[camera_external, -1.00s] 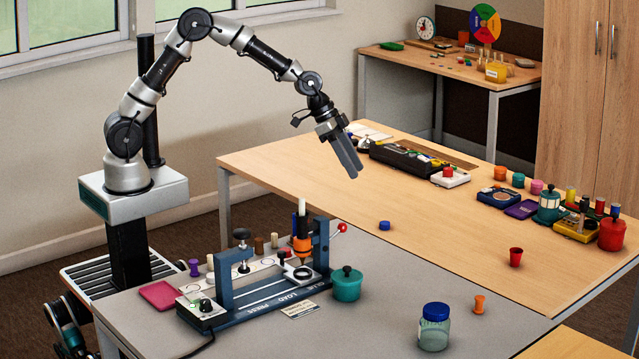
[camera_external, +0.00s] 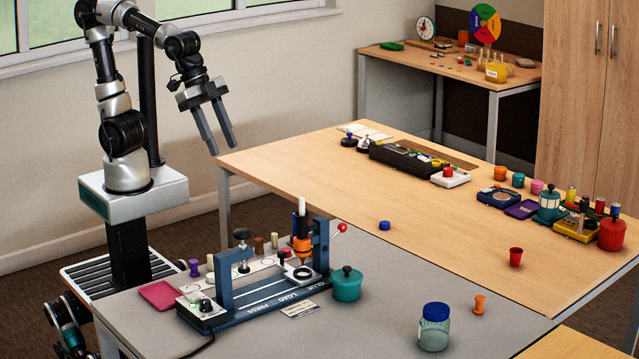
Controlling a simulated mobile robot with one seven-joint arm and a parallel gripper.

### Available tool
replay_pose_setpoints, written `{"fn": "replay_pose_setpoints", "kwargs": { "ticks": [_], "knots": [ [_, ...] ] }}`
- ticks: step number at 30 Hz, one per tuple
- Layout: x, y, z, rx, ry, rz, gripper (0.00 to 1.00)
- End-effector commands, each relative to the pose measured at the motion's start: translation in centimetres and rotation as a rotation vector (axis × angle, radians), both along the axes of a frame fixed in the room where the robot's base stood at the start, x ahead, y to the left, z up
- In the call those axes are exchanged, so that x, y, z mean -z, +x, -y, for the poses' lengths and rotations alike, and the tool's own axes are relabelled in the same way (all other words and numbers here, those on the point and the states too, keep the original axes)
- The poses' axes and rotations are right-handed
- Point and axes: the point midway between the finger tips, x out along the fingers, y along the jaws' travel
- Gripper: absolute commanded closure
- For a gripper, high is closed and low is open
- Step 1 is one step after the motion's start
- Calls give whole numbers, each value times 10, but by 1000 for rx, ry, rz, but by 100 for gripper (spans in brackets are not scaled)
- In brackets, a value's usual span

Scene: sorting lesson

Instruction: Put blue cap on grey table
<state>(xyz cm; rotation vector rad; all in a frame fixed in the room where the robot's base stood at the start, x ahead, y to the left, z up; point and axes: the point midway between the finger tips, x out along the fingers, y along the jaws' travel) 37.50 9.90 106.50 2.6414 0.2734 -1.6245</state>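The small blue cap (camera_external: 384,225) lies on the wooden table, close to its edge along the grey table. The grey table (camera_external: 385,285) stands in front, at a similar height. My gripper (camera_external: 222,149) is in the air at upper left, above the wooden table's left corner and well away from the cap. Its two fingers point down and are spread apart with nothing between them.
A press fixture (camera_external: 262,290) and a teal pot (camera_external: 347,284) stand on the grey table. A blue-lidded jar (camera_external: 434,328) and an orange peg (camera_external: 479,304) are farther right. A red cup (camera_external: 515,257) stands on the wooden table, whose middle is mostly clear.

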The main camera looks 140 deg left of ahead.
Motion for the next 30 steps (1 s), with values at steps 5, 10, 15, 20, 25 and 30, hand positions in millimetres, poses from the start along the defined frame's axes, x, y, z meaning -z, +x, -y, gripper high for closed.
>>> {"fn": "replay_pose_setpoints", "kwargs": {
  "ticks": [5, 10, 15, 20, 25, 30],
  "knots": [
    [0, -69, 75, 116, -34, 22, 62],
    [8, -101, 97, 160, -62, 23, 56],
    [10, -106, 100, 165, -66, 22, 56],
    [10, -105, 100, 165, -66, 22, 56],
    [9, -103, 99, 153, -72, 23, 56],
    [-2, -72, 81, -123, -224, 22, 56]
  ]
}}
